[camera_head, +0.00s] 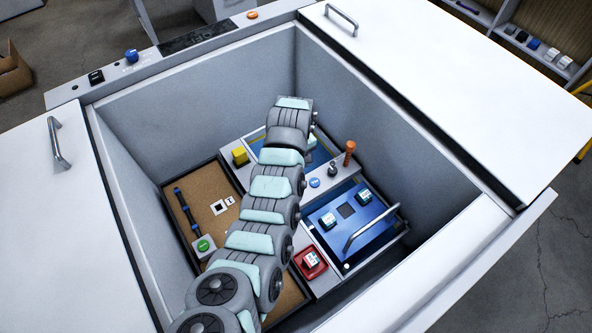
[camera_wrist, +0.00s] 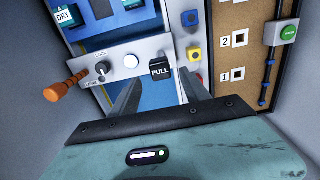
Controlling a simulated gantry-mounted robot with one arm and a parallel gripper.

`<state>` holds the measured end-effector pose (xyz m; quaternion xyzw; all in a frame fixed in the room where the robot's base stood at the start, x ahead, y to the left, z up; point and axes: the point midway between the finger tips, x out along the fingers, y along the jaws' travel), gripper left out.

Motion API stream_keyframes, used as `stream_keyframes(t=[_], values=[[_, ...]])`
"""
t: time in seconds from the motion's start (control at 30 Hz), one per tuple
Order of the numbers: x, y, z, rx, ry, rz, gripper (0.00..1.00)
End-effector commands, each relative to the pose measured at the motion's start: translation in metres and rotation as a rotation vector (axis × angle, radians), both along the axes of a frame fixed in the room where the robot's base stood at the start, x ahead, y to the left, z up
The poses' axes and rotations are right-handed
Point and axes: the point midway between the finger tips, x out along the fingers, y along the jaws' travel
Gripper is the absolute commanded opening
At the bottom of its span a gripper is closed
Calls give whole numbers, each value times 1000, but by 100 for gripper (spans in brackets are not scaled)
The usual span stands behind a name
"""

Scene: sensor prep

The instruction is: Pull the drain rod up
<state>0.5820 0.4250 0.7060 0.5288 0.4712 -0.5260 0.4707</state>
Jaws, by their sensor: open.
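A black block marked PULL (camera_wrist: 160,68) shows in the wrist view; I take it as the top of the drain rod. It appears between the two fingers of my gripper (camera_wrist: 158,82), which are apart and hold nothing. I cannot tell how far the fingertips are above it. The shaft below the block is hidden. In the head view my arm reaches down into the deep box and covers the gripper and most of that spot.
An orange-handled lever (camera_wrist: 67,86) and a small metal toggle (camera_wrist: 102,69) stand left of the block on the grey panel. A yellow block (camera_wrist: 193,53) is to its right. A blue tray (camera_head: 345,217) with a metal handle sits right of my arm. Box walls surround everything.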

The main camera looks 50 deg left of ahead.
Motion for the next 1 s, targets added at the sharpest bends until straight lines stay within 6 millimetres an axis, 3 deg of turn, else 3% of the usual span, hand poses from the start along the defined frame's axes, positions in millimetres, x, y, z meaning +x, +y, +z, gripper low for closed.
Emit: stream_keyframes(t=[0.13, 0.33, 1.0], values=[[0, 0, 32, 3, -2, 1, 55], [0, -1, 54, 0, 1, 0, 55], [-1, -1, 58, -2, 2, 1, 55]])
